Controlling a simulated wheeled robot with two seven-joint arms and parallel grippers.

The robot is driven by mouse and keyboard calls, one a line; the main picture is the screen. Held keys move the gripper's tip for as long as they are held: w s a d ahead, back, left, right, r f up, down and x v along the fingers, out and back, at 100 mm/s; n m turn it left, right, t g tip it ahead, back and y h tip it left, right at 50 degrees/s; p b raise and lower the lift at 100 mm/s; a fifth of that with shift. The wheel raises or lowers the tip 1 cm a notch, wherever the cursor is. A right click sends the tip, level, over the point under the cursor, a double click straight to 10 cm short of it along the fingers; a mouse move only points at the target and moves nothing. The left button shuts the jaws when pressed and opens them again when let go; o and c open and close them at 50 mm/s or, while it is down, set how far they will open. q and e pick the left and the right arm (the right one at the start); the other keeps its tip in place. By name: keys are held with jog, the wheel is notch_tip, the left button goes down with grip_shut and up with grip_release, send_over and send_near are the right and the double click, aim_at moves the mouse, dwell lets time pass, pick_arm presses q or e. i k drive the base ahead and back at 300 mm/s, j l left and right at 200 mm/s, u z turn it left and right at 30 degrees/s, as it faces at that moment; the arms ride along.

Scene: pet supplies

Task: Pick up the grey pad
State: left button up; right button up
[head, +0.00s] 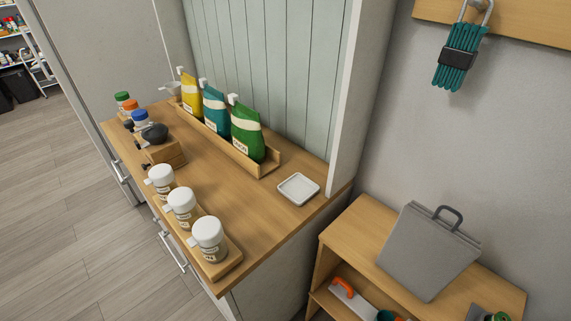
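The grey pad (430,252) is a flat, dark-edged grey panel with a dark loop handle (448,214) at its top. It stands tilted on top of the low wooden shelf unit at the lower right, close to the grey wall. Its face is turned toward me and its handle end points up and right. Nothing is seen touching it apart from the shelf. Neither of my grippers is in the view.
A wooden counter (262,215) on the left holds several white-lidded jars, pouches in a wooden tray (262,166) and a small white dish (298,188). An orange-handled tool (347,290) lies on the lower shelf. A teal coiled leash (460,58) hangs above the pad.

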aim_at(423, 252)
jog(key=z, duration=1.4)
jog(key=i+j+z, duration=0.3)
jog(key=i, duration=0.2)
